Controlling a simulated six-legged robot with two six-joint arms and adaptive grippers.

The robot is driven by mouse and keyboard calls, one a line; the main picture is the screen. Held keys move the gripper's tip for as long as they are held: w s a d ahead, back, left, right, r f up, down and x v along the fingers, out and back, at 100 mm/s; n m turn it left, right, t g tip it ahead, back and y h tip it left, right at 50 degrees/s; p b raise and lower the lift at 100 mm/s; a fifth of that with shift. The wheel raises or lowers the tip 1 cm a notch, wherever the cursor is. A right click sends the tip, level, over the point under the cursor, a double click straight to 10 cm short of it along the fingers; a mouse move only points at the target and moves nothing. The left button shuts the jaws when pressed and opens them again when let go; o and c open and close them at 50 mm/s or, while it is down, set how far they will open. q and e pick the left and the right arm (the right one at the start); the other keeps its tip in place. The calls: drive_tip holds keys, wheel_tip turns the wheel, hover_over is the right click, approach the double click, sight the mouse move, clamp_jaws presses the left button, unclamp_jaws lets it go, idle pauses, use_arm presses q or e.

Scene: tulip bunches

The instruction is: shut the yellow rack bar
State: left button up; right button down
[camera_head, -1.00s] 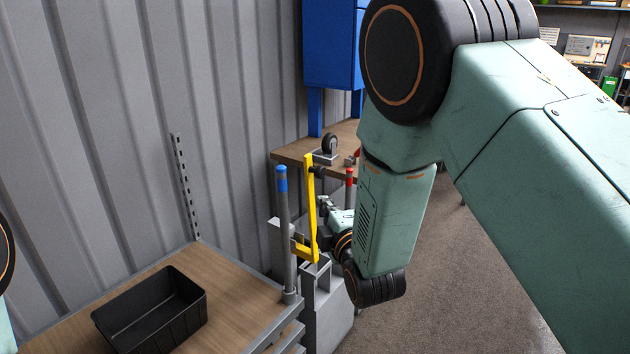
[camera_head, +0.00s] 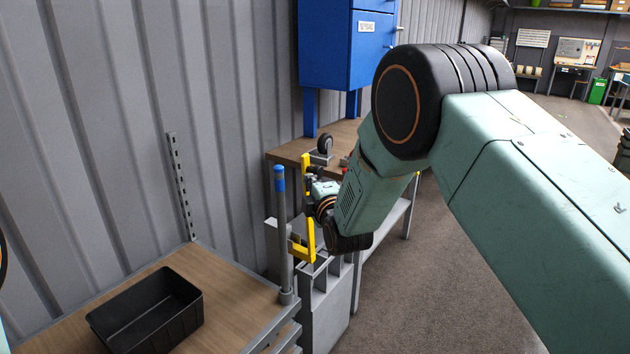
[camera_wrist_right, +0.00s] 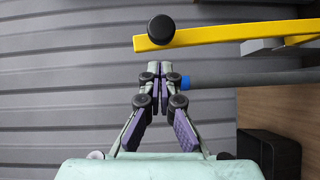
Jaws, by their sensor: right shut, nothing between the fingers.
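The yellow rack bar (camera_head: 311,240) stands upright beside the grey post (camera_head: 283,230) with the blue band, in the head view. Its lower end bends toward the post, and my right gripper hides its middle. In the wrist view the bar (camera_wrist_right: 235,33) runs across the top with a black knob (camera_wrist_right: 161,29) at its end. My right gripper (camera_wrist_right: 160,68) is shut and empty. Its tips are just short of the bar near the knob, next to the post's blue-banded end; I see no clear contact. My left gripper is out of view.
A black bin (camera_head: 150,312) sits on the wooden bench (camera_head: 225,290) at the lower left. A grey bin unit (camera_head: 330,300) stands below the bar. A table (camera_head: 290,152) with a caster and a blue cabinet (camera_head: 343,45) are behind. The floor at right is open.

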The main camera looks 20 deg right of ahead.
drive_tip(key=shift+w+d+f, duration=0.1)
drive_tip(key=shift+w+d, duration=0.6)
drive_tip(key=shift+d, duration=0.25)
drive_tip(key=shift+a, duration=0.2)
drive_tip(key=shift+d, duration=0.25)
